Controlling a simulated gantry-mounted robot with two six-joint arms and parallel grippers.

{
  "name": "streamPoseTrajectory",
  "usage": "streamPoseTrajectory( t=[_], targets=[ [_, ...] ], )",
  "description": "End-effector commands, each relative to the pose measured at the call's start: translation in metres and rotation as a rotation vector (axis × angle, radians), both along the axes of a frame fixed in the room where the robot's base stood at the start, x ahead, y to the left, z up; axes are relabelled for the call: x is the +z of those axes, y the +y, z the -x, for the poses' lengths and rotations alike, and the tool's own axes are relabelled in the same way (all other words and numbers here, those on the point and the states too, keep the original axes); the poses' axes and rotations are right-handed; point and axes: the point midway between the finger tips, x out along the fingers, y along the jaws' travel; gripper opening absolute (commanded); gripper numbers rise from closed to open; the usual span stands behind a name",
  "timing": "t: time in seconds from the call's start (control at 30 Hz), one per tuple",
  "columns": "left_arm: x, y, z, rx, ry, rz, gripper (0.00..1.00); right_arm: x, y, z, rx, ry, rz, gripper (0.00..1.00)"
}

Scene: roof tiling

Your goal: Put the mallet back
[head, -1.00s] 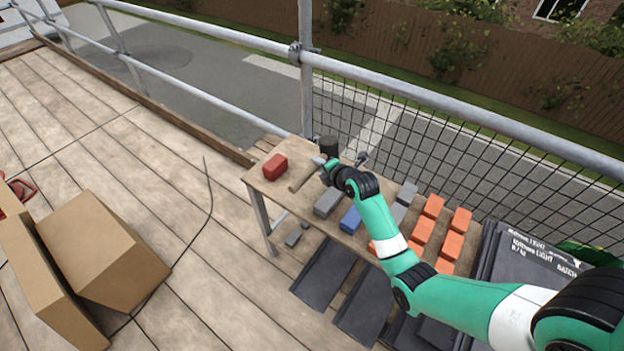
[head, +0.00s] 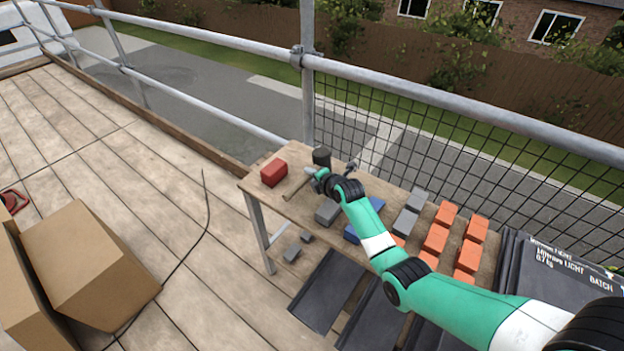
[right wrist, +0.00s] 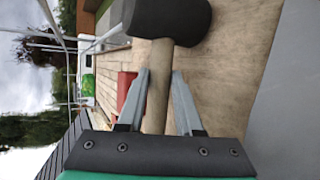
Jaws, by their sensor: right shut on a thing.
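The mallet has a black head (head: 322,157) and a pale wooden handle (head: 294,189). It is at the far left part of the wooden table (head: 262,186), to the right of a red block (head: 273,172). My right gripper (head: 312,177) is shut on the mallet's handle, just below the head. The right wrist view shows the handle (right wrist: 157,85) between the two fingers and the black head (right wrist: 165,20) beyond them. I cannot tell whether the mallet touches the table. My left gripper is not in view.
Grey, blue and orange blocks (head: 437,238) fill the table's right part. Dark tiles (head: 325,290) lean below its front edge, and wrapped tiles (head: 545,275) stand at right. A rail and mesh (head: 440,150) run behind. Cardboard boxes (head: 90,260) stand on the deck at left.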

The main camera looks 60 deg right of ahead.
Motion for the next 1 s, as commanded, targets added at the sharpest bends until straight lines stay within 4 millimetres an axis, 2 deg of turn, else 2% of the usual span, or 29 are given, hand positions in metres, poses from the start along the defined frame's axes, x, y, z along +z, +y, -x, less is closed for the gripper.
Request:
streamPoseTrajectory(
  t=[0.03, 0.2, 0.47, 0.6, 0.83, 1.0],
  targets=[
    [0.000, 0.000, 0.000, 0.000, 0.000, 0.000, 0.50, -0.005, 0.001, 0.002, -0.001, 0.009, -0.008, 0.36],
    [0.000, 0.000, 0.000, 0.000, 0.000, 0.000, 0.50, -0.004, 0.001, 0.002, -0.001, 0.008, -0.007, 0.65],
    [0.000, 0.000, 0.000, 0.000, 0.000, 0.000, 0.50, -0.003, 0.001, 0.001, -0.001, 0.006, -0.005, 0.65],
    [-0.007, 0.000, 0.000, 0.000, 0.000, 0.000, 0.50, -0.009, 0.001, 0.002, 0.000, 0.005, -0.005, 0.65],
    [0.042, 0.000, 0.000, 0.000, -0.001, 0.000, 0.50, 0.025, 0.026, 0.036, -0.001, 0.006, -0.005, 0.65],
    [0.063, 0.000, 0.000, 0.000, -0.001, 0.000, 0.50, 0.042, 0.046, 0.065, -0.001, 0.006, -0.005, 0.65]
  ],
)
